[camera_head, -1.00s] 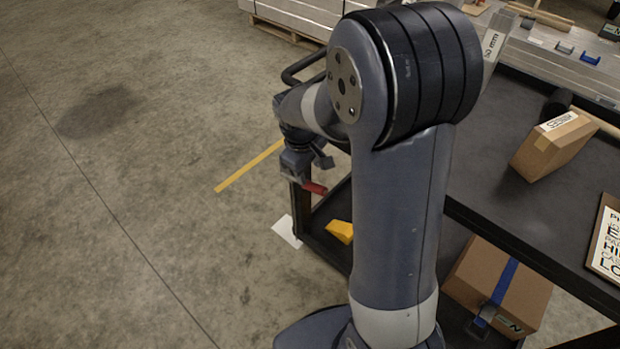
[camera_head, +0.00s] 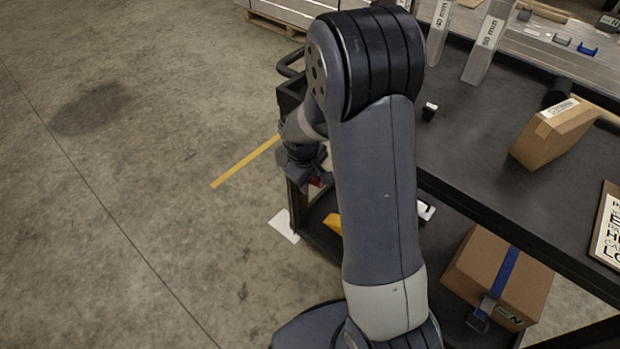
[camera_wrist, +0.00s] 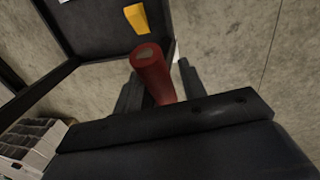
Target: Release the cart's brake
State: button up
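The cart's red brake lever (camera_wrist: 152,72) shows large in the wrist view, its round end toward the camera. In the head view a small piece of the red lever (camera_head: 321,180) shows at the cart's near-left corner, partly hidden by my wrist. My gripper (camera_wrist: 160,88) has its two dark fingers on either side of the lever. The fingers are apart, with a gap showing on the right side; firm contact is not visible. In the head view my gripper (camera_head: 308,180) is beside the cart's corner post. The black cart (camera_head: 470,165) has an upper deck and a lower shelf.
A cardboard box (camera_head: 555,133) stands on the upper deck; another box (camera_head: 497,275) with a blue strap sits on the lower shelf. A yellow wedge (camera_head: 333,223) lies near the shelf's corner and also shows in the wrist view (camera_wrist: 137,17). Open concrete floor lies left.

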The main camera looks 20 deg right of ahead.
grip_shut()
dwell(0.3)
jog(key=r+p, duration=0.1)
jog(key=g+p, duration=0.1)
jog(key=shift+w+a+r+p, duration=0.2)
jog(key=shift+w+r+p, duration=0.05)
jog(key=shift+r+p, duration=0.15)
jog(key=shift+w+a+r+g+h+p, duration=0.25)
jog(key=shift+w+r+g+h+p, duration=0.35)
jog(key=shift+p, duration=0.8)
jog(key=shift+s+r, duration=0.1)
jog(key=shift+s, duration=0.05)
jog(key=shift+o, duration=0.8)
grip_release()
